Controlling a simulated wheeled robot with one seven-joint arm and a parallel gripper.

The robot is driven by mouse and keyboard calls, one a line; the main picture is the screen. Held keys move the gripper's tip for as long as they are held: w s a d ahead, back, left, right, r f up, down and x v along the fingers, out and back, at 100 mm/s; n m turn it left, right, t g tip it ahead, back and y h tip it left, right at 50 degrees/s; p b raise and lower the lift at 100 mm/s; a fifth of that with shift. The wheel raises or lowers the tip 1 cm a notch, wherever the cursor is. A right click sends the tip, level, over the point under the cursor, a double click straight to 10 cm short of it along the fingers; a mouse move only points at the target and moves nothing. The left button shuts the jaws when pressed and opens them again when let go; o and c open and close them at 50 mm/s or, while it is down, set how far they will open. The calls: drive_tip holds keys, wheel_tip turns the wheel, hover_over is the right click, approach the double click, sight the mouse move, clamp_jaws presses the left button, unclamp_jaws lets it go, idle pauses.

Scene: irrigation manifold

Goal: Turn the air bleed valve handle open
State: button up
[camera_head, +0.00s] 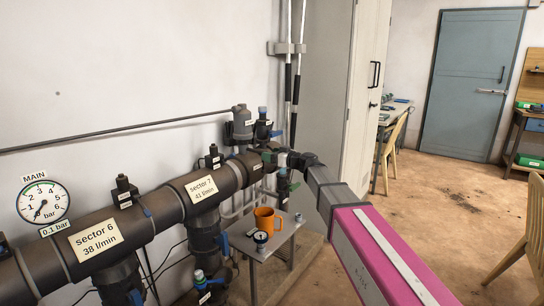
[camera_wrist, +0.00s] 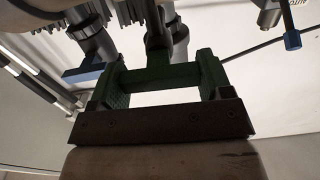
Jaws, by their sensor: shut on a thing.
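My gripper (camera_head: 272,156) is at the far right end of the dark main pipe, small and partly hidden by the pipe and fittings in the head view. In the wrist view my gripper (camera_wrist: 160,88) has its two green fingers on either side of a dark green crossbar, which I take to be the air bleed valve handle (camera_wrist: 158,73). A stem runs up from the middle of this bar. The fingers are shut on the bar's ends. Small labels on the valves near it are unreadable, and the handle's exact angle is unclear.
The main pipe (camera_head: 155,212) runs along the wall with a pressure gauge (camera_head: 43,202). A grey canister (camera_head: 242,123) and blue-handled valves (camera_head: 262,128) crowd the gripper. Below, a small table (camera_head: 262,250) holds an orange mug (camera_head: 265,219). Open floor lies to the right.

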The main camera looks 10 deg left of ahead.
drive_tip(key=shift+m, duration=0.3)
drive_tip(key=m, duration=0.3)
drive_tip(key=shift+m, duration=0.4)
drive_tip(key=m, duration=0.4)
drive_tip(key=shift+w+d+f, duration=0.1)
drive_tip(key=shift+w, duration=0.05)
drive_tip(key=m, duration=0.5)
drive_tip(key=shift+f+m, duration=0.1)
drive_tip(key=shift+m, duration=2.2)
drive_tip(key=o, duration=0.9)
